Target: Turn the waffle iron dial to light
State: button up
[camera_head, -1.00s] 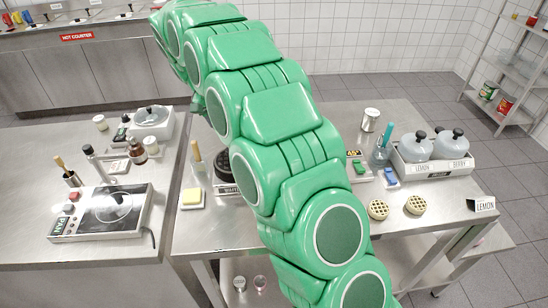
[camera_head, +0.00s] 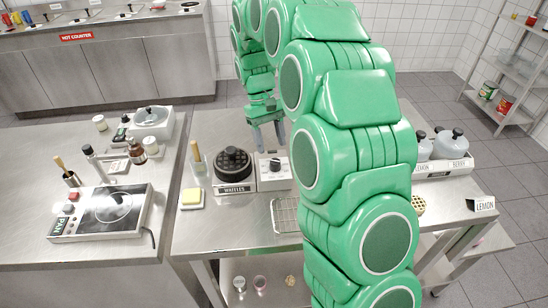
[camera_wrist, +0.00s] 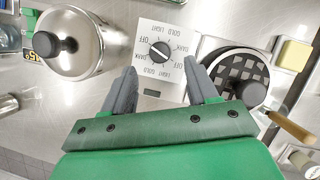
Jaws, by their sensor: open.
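The waffle iron (camera_head: 249,185) stands on the middle table with a black round plate (camera_head: 233,163) and a "WAFFLES" label. Its white control panel (camera_head: 284,181) is on the right, with a black dial (camera_head: 275,164). In the wrist view the dial (camera_wrist: 159,51) is in front of my fingers on a panel (camera_wrist: 176,88) marked OFF, LIGHT, GOLD and DARK. I cannot tell which mark it points to. My gripper (camera_head: 268,133) is open and empty just behind and above the panel. In the wrist view its fingers (camera_wrist: 163,80) are spread, apart from the dial.
A silver lidded pot (camera_wrist: 70,45) stands beside the panel in the wrist view. A wire rack (camera_head: 287,216) lies at the table's front. A yellow sponge (camera_head: 191,197) sits left of the iron, near a jar with a brush (camera_head: 197,163). My arm hides the table's right part.

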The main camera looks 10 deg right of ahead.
aim_at(275, 160)
jog(key=x, duration=0.5)
jog(key=shift+s+d+f, duration=0.1)
jog(key=shift+s+f, duration=0.05)
jog(key=shift+f, duration=0.1)
jog(key=c, duration=1)
jog(key=shift+m, duration=0.3)
jog(key=m, duration=0.2)
jog(key=m+y, duration=0.1)
jog(key=m, duration=0.1)
jog(key=shift+d+y, duration=0.15)
jog(key=shift+y, duration=0.15)
jog(key=shift+m+y, duration=0.8)
jog(key=shift+m, duration=1.2)
